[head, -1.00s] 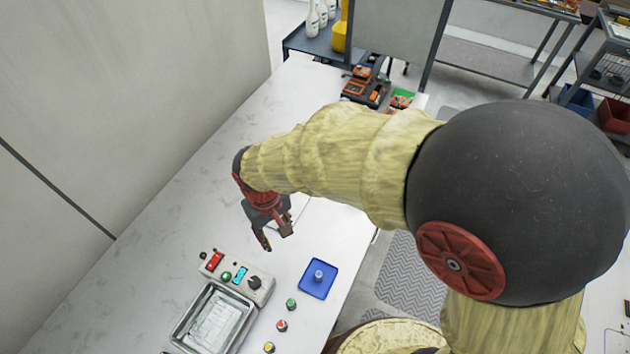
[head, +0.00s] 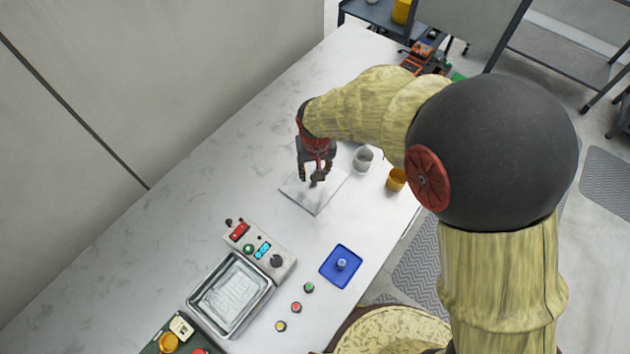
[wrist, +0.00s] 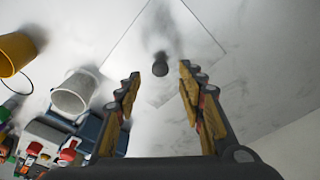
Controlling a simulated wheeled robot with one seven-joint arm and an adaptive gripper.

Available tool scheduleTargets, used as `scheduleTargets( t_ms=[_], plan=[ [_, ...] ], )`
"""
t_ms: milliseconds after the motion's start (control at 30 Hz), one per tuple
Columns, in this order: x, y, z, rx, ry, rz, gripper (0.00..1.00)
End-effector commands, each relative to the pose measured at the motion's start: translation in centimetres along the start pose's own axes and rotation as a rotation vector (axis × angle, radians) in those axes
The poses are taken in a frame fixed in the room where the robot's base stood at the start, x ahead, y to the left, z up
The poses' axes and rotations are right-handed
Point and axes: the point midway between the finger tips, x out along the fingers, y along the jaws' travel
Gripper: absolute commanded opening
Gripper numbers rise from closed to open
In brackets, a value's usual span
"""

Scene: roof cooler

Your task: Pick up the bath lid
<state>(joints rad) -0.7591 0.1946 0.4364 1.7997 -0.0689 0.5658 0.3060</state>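The bath lid, a pale square plate (head: 318,201), lies flat on the white table. Its dark knob (wrist: 160,65) stands up from the plate (wrist: 133,52) in the wrist view. My gripper (head: 315,180) is above the lid, pointing down. In the wrist view my gripper (wrist: 159,78) is open and empty, with the knob seen between and slightly beyond its fingertips. I cannot tell how high the fingertips are above the knob. The bath (head: 265,292), a metal basin with a control panel, stands uncovered nearer the front.
A white cup (head: 363,160) and a yellow cup (head: 396,180) stand right of the lid. A blue square plate with a knob (head: 333,272) lies right of the bath, near several small coloured buttons. A wall (head: 180,80) bounds the table's left. Table left of the lid is clear.

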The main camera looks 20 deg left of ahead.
Motion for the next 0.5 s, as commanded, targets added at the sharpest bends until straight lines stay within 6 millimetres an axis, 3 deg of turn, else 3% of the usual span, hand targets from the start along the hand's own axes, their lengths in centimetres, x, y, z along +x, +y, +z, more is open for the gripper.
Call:
scheduleTargets(
  t_ms=[300, 500],
  plan=[
    [4.3, 0.0, 0.1, 0.001, -0.003, 0.001, 0.39],
    [4.5, 0.0, 0.0, 0.0, 0.0, 0.0, 0.39]
  ],
)
